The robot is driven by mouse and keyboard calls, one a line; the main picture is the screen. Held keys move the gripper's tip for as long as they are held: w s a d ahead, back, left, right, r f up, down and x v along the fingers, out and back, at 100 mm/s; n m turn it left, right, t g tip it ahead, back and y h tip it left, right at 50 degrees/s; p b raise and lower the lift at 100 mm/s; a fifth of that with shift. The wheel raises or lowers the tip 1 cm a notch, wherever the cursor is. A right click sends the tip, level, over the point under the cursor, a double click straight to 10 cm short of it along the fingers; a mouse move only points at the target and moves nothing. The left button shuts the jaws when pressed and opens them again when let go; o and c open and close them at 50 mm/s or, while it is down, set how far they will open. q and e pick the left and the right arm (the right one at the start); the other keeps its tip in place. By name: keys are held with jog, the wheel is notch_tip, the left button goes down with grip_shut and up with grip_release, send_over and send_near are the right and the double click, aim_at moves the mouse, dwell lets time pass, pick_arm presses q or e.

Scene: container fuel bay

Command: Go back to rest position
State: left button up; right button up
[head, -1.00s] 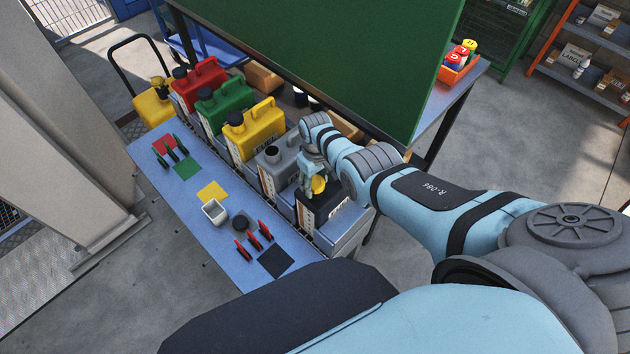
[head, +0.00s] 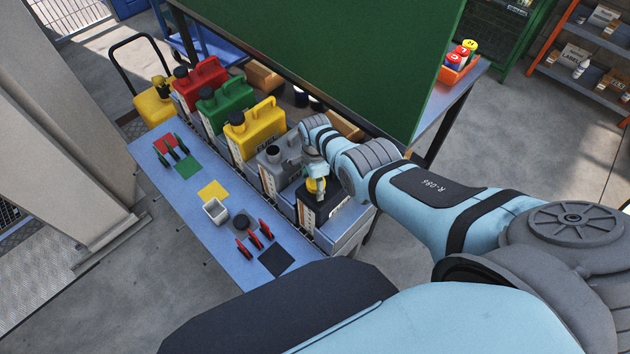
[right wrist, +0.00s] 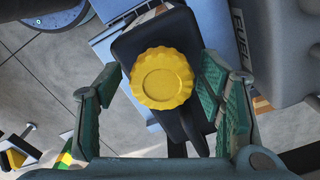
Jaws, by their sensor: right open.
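A yellow ribbed cap (head: 316,184) sits on the black fuel canister (head: 331,207) at the near end of the canister row. My right gripper (head: 314,190) is at the cap, with my arm reaching in from the right. In the right wrist view, the gripper (right wrist: 162,90) is open. Its two green fingers stand on either side of the cap (right wrist: 162,77), with visible gaps. The black canister (right wrist: 150,35) lies beneath. My left gripper is not in view.
Grey (head: 280,165), yellow (head: 254,128), green (head: 224,105) and red (head: 199,82) canisters stand in a row beside the black one. A green panel (head: 340,60) rises close behind.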

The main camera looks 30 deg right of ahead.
jog(key=shift+r, duration=0.1)
jog(key=shift+w+d+r, duration=0.1)
jog(key=shift+r, duration=0.2)
notch_tip(320, 180, up, 6)
jog(key=shift+r+p, duration=0.15)
jog(key=shift+p, duration=0.65)
jog(key=shift+r, duration=0.5)
